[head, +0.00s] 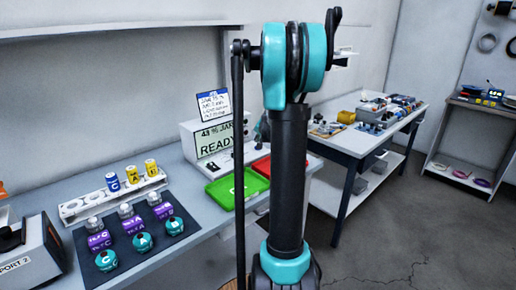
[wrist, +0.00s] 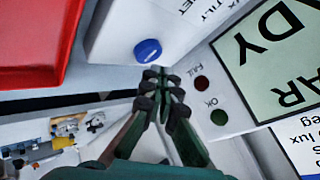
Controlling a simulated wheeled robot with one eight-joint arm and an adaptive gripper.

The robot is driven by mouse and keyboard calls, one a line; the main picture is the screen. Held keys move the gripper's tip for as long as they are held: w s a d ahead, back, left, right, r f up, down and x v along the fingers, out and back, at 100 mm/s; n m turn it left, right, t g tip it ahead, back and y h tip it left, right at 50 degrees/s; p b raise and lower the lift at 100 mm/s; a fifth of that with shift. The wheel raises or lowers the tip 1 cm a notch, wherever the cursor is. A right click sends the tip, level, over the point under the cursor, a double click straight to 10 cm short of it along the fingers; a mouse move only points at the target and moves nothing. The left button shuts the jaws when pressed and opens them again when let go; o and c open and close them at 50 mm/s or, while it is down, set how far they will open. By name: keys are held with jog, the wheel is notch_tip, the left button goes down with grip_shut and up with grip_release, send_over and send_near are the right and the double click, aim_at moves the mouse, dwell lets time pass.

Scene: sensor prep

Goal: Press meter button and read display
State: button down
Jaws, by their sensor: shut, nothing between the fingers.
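The meter (head: 187,136) is a white box on the bench in the head view. Its pale green display (head: 211,141) reads "READY" under a smaller line ending in "JAR". In the wrist view the display (wrist: 275,45) is rotated and partly cut off. A round blue button (wrist: 148,50) sits on the white front. Red (wrist: 202,83) and green (wrist: 219,117) round spots lie beside the display, the green labelled "OK". My gripper (wrist: 160,78) is shut and empty, its fingertips just below the blue button in the picture. I cannot tell whether they touch. In the head view my arm hides part of the meter.
A green tray (head: 222,190) and a red tray (head: 262,166) lie by the meter. Left are a dark mat (head: 122,252) with jars, a white rack (head: 80,208) with coloured vials, and a grey device (head: 38,262). A cluttered second table (head: 338,141) stands at right.

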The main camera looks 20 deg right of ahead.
jog(key=shift+f, duration=0.1)
jog(key=shift+f, duration=0.3)
jog(key=shift+f, duration=0.45)
dwell(1.0)
jog(key=shift+r, duration=0.85)
jog(key=shift+r, duration=0.1)
jog(key=shift+r, duration=2.45)
jog(key=shift+s, duration=0.1)
